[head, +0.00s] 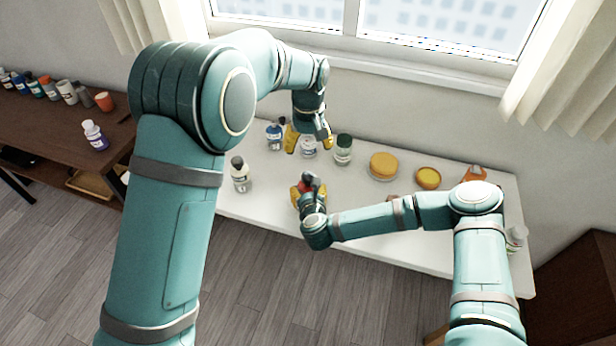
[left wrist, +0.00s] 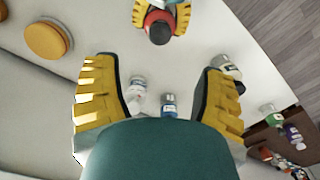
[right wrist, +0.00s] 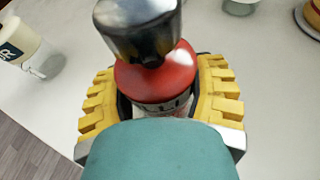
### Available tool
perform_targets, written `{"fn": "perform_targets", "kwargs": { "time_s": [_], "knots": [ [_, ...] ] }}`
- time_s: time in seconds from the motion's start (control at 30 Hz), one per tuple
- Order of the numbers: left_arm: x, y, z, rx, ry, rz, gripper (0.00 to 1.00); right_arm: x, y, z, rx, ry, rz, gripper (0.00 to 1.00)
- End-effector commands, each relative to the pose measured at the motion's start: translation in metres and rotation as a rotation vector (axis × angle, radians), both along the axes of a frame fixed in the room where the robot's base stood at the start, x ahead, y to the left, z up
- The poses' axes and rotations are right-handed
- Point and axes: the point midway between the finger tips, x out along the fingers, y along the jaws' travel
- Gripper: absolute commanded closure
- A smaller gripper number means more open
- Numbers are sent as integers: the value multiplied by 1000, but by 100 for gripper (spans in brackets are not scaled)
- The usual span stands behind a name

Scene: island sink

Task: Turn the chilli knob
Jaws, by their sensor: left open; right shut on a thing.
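The chilli bottle has a red top (right wrist: 155,80) and a dark shiny knob (right wrist: 138,25) above it. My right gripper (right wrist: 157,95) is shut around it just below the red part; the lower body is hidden. In the head view the red top (head: 306,186) shows small between the yellow fingers, over the front of the white table. My left gripper (head: 309,139) is open and empty, pointing down by the bottles at the back. In the left wrist view the red top (left wrist: 158,18) and dark knob (left wrist: 159,33) are at the upper middle, apart from the open fingers.
On the white table (head: 265,210) stand a blue bottle (head: 275,135), a white bottle (head: 308,148), a green-lidded jar (head: 343,150) and a dark-lidded bottle (head: 239,174). Yellow round items (head: 383,166) lie right of them. A brown side table with several bottles stands at left.

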Motion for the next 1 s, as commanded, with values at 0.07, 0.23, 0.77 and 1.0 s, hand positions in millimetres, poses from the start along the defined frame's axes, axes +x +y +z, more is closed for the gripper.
{"fn": "perform_targets", "kwargs": {
  "time_s": [0.07,0.23,0.77,1.0],
  "knots": [
    [0,1,0,-2,1,2,29,0,0,0,0,-1,0,81],
    [0,0,-8,0,2,0,29,0,0,0,0,-1,0,81],
    [0,1,-98,1,1,1,29,0,0,0,0,-1,0,81],
    [0,0,-118,-1,-1,1,29,0,0,0,0,-1,0,81]
  ]
}}
